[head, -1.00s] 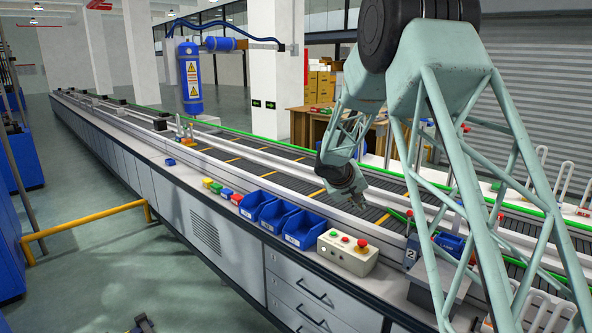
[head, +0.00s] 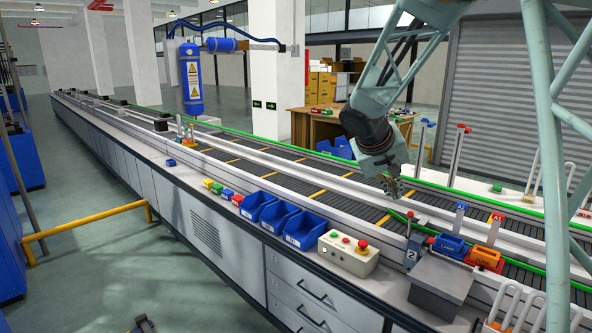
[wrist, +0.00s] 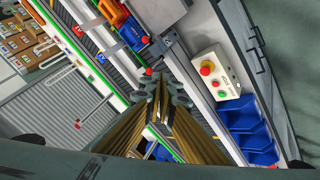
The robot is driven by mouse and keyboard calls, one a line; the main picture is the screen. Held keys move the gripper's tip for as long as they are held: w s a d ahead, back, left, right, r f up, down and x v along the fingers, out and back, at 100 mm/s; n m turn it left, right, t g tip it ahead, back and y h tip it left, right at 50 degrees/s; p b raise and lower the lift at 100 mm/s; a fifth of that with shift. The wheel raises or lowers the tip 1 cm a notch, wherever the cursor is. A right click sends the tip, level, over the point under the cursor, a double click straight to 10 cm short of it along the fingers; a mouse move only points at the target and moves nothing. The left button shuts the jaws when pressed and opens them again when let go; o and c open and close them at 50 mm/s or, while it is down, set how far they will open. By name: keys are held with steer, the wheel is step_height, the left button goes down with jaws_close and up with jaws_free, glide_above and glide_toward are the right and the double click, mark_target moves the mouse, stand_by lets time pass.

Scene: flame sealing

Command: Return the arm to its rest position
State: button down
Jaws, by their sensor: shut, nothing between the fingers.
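My gripper (head: 393,191) hangs over the conveyor line (head: 345,199) at the right of the middle in the head view, pointing down. It is shut and holds nothing. My arm reaches down to it from the top right. In the wrist view my gripper (wrist: 158,88) shows with its fingers together, above the line and beside the blue tool and grey block. No object touches the fingers in either view.
A control box with buttons (head: 340,262) and blue bins (head: 275,222) stand along the near bench edge. A blue tool (head: 450,245), an orange tool (head: 486,258) and a grey block (head: 440,278) are at the right. Uprights stand behind the line.

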steer(key=s+r+m+g+y, duration=0.1)
steer(key=s+r, duration=0.3)
steer(key=s, duration=1)
steer(key=s+r+y, duration=0.1)
steer(key=s+r, duration=0.3)
steer(key=s, duration=0.9)
steer(key=s+a+f+y, duration=0.1)
steer(key=s+a, duration=0.3)
steer(key=s, duration=1)
steer(key=s+a+f+y, duration=0.2)
steer(key=s+a, duration=0.2)
steer(key=s, duration=0.9)
steer(key=shift+s+f+n+g, duration=0.3)
steer(key=shift+s, duration=0.05)
